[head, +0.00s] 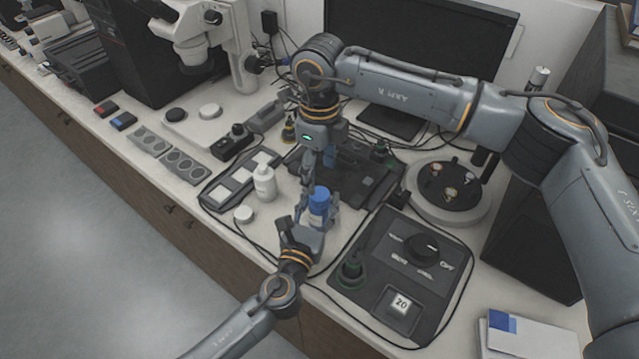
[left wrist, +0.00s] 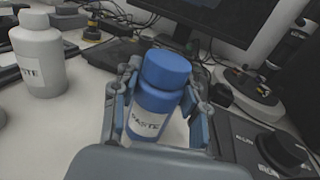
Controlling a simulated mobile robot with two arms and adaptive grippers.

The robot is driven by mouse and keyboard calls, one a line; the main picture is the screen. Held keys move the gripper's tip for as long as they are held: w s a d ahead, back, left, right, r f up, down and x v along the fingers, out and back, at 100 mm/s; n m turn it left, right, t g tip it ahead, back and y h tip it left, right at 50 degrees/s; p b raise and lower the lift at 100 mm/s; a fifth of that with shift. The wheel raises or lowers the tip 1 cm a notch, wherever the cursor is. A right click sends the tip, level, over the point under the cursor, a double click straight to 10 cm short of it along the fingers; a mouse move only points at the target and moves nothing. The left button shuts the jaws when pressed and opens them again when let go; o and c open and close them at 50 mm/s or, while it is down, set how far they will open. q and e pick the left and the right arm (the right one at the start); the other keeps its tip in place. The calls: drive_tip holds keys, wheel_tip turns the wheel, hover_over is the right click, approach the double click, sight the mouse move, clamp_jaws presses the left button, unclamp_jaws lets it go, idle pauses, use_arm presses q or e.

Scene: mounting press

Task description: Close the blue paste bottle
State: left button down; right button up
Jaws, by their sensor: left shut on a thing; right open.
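The blue paste bottle (head: 318,208) stands upright on the bench, with a blue cap on top and a white label. In the left wrist view the bottle (left wrist: 152,108) stands between my left gripper's fingers, and its cap (left wrist: 166,69) sits on its top; I cannot tell how tightly. My left gripper (head: 318,218) is shut on the bottle's body from the front. My right gripper (head: 308,190) points down just left of the bottle's cap. It is open, and its fingertips are partly hard to make out against the dark bench items.
A white paste bottle (head: 264,183) stands to the left, with a white round lid (head: 243,214) near it. A control panel with a dial (head: 427,245) lies to the right. A round dark holder (head: 447,190) is behind it. A monitor (head: 420,50) stands at the back.

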wheel_tip(320, 180, up, 6)
idle(0.4)
use_arm(q)
drive_tip(key=c, duration=0.6)
unclamp_jaws()
drive_tip(key=shift+c, duration=0.2)
drive_tip(key=v, duration=1.2)
